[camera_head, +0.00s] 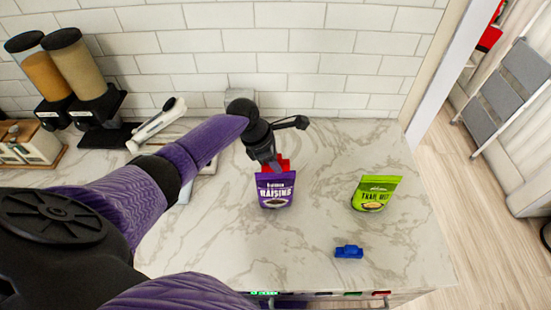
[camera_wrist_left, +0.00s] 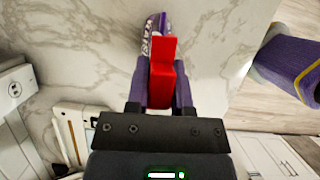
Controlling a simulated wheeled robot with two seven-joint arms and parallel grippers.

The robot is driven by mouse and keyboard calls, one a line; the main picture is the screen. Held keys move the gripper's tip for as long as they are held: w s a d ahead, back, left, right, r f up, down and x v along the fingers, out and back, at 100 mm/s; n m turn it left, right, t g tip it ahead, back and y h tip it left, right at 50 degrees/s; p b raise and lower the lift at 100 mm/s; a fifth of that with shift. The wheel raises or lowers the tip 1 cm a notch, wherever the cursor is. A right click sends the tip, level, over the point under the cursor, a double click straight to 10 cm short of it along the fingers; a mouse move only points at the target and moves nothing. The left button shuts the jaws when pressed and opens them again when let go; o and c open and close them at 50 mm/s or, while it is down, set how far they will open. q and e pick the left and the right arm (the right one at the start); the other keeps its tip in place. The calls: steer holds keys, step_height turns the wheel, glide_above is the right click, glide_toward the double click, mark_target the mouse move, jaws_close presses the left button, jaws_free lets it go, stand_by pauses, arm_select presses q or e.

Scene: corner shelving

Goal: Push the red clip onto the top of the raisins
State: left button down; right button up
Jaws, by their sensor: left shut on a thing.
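The purple raisins bag (camera_head: 275,189) stands upright on the marble counter. The red clip (camera_head: 281,164) is at the bag's top edge, partly hidden by the bag and my gripper. My left gripper (camera_head: 272,163) reaches down from behind the bag and is shut on the clip. In the left wrist view, the red clip (camera_wrist_left: 162,75) lies between the fingers of my left gripper (camera_wrist_left: 160,85), with the purple raisins bag (camera_wrist_left: 155,35) just beyond it. I cannot tell how far the clip sits over the bag's top. My right gripper is not in view.
A green trail mix bag (camera_head: 375,193) stands to the right, with a blue clip (camera_head: 349,252) in front of it. Two dispensers (camera_head: 75,65) stand at the back left by a white-handled appliance (camera_head: 157,124). A tiled wall (camera_head: 290,50) backs the counter. Counter between the bags is clear.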

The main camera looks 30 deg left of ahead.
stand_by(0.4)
arm_select(q)
steer(key=shift+p, duration=0.4)
steer(key=shift+p, duration=0.35)
steer(key=shift+f+b, duration=0.9)
steer(key=shift+f, duration=0.65)
steer(key=shift+c, duration=2.1)
jaws_free()
